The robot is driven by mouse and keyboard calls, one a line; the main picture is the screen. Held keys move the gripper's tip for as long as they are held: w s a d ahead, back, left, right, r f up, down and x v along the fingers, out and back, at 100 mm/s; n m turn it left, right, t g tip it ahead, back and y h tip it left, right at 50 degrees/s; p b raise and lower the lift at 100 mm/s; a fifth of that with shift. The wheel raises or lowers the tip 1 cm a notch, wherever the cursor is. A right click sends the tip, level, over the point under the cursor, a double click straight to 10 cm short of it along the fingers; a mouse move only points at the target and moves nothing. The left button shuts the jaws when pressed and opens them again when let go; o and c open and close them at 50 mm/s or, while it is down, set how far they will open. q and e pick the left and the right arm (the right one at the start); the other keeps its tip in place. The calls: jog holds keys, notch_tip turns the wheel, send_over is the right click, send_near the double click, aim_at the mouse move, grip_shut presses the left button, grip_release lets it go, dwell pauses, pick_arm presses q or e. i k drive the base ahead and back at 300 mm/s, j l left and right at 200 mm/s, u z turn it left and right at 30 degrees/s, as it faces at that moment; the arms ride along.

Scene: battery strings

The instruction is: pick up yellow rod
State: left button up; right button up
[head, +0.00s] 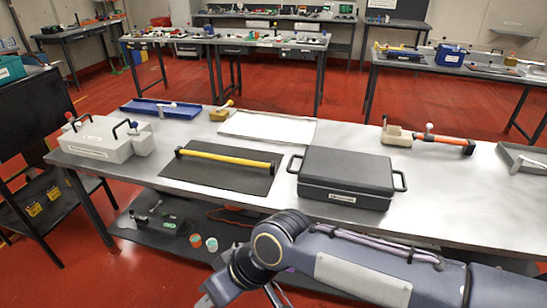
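The yellow rod (228,158) has black ends. It lies roughly left to right across a dark mat (215,178) on the metal table. Nothing is holding it. My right arm comes in from the lower right and bends down in front of the table. My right gripper (216,291) is at the bottom edge, below and nearer than the rod and well apart from it. Its fingers are not clearly shown. My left gripper is not in view.
A black case with handles (347,176) stands just right of the mat. A grey box (97,140) stands to the left. Behind are a white panel (268,127), a blue tray (160,108) and a yellow-handled tool (221,112). An orange tool (440,139) lies to the right.

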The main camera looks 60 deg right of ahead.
aim_at(179, 152)
jog(key=z, duration=1.5)
jog(key=i+j, duration=0.25)
jog(key=i, duration=0.2)
jog(key=i+j+u, duration=0.1)
jog(key=i+j, duration=0.15)
jog(key=i, duration=0.2)
jog(key=i+j, duration=0.2)
jog(key=i, duration=0.3)
jog(key=i+j+u, duration=0.1)
jog(key=i, duration=0.35)
jog(key=j, duration=0.1)
